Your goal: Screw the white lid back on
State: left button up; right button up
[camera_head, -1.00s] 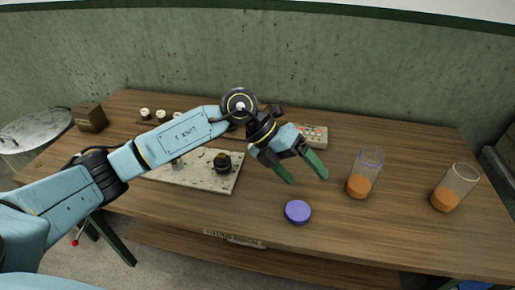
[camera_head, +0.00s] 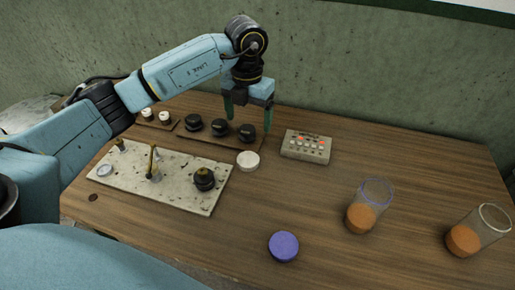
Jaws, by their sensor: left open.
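The white lid (camera_head: 248,161) lies flat on the wooden table, near the middle. My left gripper (camera_head: 248,116) is open and points down, with its two green fingers apart. It appears behind and above the white lid in the picture, with nothing between the fingers. A clear jar with a white rim (camera_head: 479,230) stands open at the far right, with orange contents at its bottom. A similar open jar with a purple-blue rim (camera_head: 369,206) stands to its left. A purple lid (camera_head: 284,246) lies near the front edge. My right gripper is not in view.
A keypad box (camera_head: 306,146) sits right of my left gripper. Several black knobs on a wooden strip (camera_head: 184,136) stand behind and left of the lid. A pale speckled panel (camera_head: 185,184) with fittings lies at left. The table between white lid and jars is clear.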

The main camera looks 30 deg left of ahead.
pick_arm(q)
jog(key=s, duration=0.1)
send_over(249, 158)
notch_tip(249, 158, down, 7)
jog(key=shift+f+b, duration=0.1)
jog(key=shift+b, duration=0.2)
jog(key=shift+f, duration=0.4)
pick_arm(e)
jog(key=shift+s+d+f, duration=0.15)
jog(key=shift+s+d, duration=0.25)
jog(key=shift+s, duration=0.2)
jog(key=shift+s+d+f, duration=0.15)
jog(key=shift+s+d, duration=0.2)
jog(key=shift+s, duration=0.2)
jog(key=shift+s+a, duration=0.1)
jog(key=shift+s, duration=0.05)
pick_arm(q)
jog(key=shift+f, duration=0.1)
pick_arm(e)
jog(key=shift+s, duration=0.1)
